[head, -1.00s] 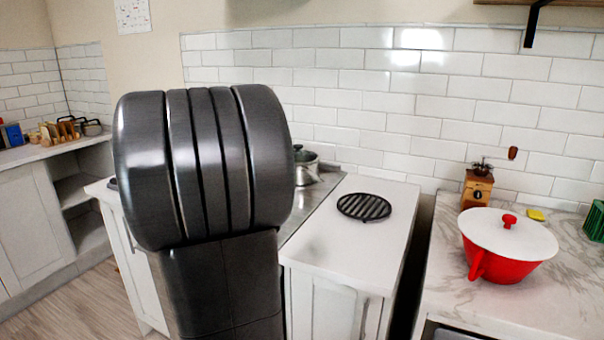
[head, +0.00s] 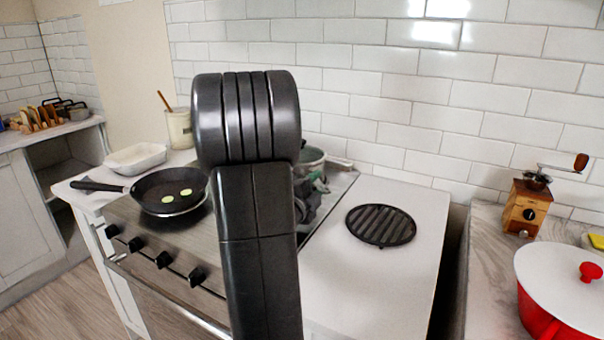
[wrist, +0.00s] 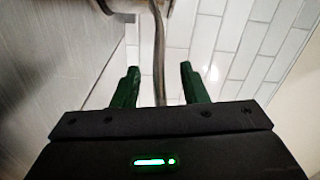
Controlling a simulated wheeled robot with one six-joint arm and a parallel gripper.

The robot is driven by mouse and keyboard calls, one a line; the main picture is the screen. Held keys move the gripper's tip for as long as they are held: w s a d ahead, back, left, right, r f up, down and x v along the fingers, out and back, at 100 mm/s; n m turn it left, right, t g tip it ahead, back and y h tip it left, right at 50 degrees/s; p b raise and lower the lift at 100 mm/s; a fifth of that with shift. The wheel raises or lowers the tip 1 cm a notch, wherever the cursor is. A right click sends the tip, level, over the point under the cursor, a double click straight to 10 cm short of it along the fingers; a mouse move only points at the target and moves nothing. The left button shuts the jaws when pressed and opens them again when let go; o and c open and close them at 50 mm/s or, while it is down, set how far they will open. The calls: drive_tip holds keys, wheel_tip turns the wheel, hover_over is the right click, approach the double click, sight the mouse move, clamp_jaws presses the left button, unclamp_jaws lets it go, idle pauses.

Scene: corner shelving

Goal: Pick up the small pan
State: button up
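A black frying pan (head: 158,183) with a dark handle pointing left sits on the stove's left side, with pale green slices in it. A lidded metal pot (head: 313,156) stands at the back right of the stove, partly hidden by my arm; a handle sticks out to its right. I cannot tell which one is the small pan. My gripper (head: 316,190) is low in front of the pot, mostly hidden by my arm. In the wrist view, its green fingers (wrist: 159,69) are open, with a thin grey metal bar (wrist: 159,45) between them, apart from both.
A round black grill trivet (head: 381,226) lies on the white counter right of the stove. A white dish (head: 135,158) and a utensil crock (head: 180,128) stand behind the frying pan. A wooden grinder (head: 526,208) and a red pot (head: 540,318) are at the right. The tiled wall (head: 400,110) is close behind.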

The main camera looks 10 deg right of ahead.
drive_tip(key=shift+x, duration=0.85)
drive_tip(key=shift+c, duration=0.4)
